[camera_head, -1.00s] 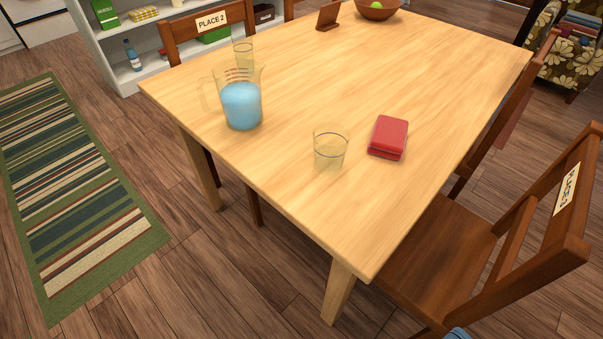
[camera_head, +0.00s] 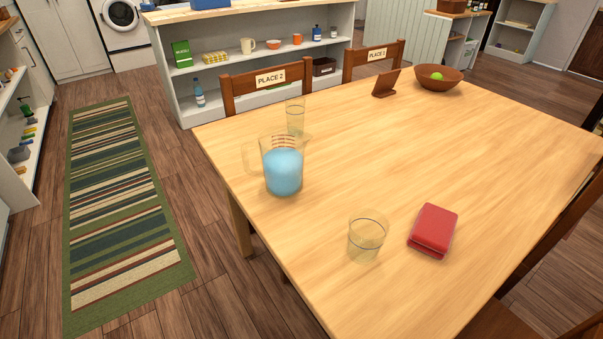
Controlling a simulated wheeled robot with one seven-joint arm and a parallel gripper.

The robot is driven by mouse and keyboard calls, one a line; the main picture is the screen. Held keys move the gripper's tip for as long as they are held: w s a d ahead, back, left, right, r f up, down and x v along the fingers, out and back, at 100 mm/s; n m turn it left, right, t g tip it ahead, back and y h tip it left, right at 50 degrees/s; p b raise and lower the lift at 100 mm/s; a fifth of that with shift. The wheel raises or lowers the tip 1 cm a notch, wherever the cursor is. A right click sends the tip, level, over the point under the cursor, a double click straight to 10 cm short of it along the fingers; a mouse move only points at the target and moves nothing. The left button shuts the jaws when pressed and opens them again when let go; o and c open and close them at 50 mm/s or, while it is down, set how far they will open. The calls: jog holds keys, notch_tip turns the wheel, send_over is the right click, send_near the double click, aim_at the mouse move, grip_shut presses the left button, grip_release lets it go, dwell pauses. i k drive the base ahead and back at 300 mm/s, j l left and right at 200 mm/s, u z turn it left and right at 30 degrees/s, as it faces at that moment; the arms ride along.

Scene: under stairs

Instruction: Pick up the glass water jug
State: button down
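The glass water jug (camera_head: 283,170) stands upright on the wooden table (camera_head: 390,150), near its left edge. It is clear, holds blue water, and its handle points to the left. A clear drinking glass (camera_head: 295,117) stands just behind the jug, partly hidden by it. My gripper is not in view.
Another glass (camera_head: 366,239) and a red box-like item (camera_head: 433,230) sit at the table's near side. A wooden bowl (camera_head: 440,78) and a small brown stand (camera_head: 386,83) are at the back. Chairs (camera_head: 268,82) border the table. A striped rug (camera_head: 124,200) lies left.

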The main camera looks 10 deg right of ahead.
aim_at(281, 148)
jog(key=i+j+z, duration=0.1)
jog(key=j+z, duration=0.25)
jog(key=j, duration=0.15)
jog(key=j+z, duration=0.35)
jog(key=j+u, duration=0.1)
jog(key=j, duration=0.65)
jog(key=j+u, duration=0.15)
jog(key=j, duration=0.6)
jog(key=i, duration=0.1)
